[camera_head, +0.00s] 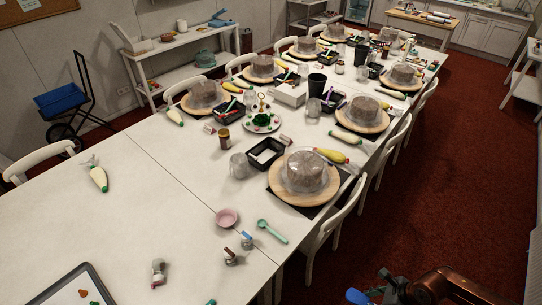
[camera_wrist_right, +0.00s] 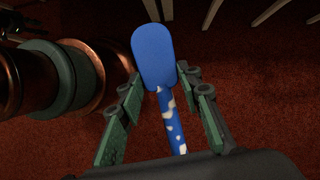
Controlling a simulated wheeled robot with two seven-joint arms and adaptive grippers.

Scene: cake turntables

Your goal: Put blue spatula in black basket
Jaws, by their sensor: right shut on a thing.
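The blue spatula (camera_wrist_right: 155,58) has a flat blue head and a blue handle with white spots. In the right wrist view my right gripper (camera_wrist_right: 166,92) has its green fingers on either side of the handle and holds it over the red carpet. In the head view my right gripper (camera_head: 392,288) is at the bottom right, off the table, with the blue spatula head (camera_head: 357,296) beside it. A black basket (camera_head: 252,160) with a pale inside stands on the near part of the table, left of the closest cake turntable. My left gripper is not in view.
The nearest turntable (camera_head: 283,190) carries a cake under a clear cover. A pink bowl (camera_head: 227,217), a green spoon (camera_head: 271,231) and small bottles lie near the front. Other black baskets (camera_head: 230,116) stand farther back. White chairs (camera_head: 345,212) line the right edge.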

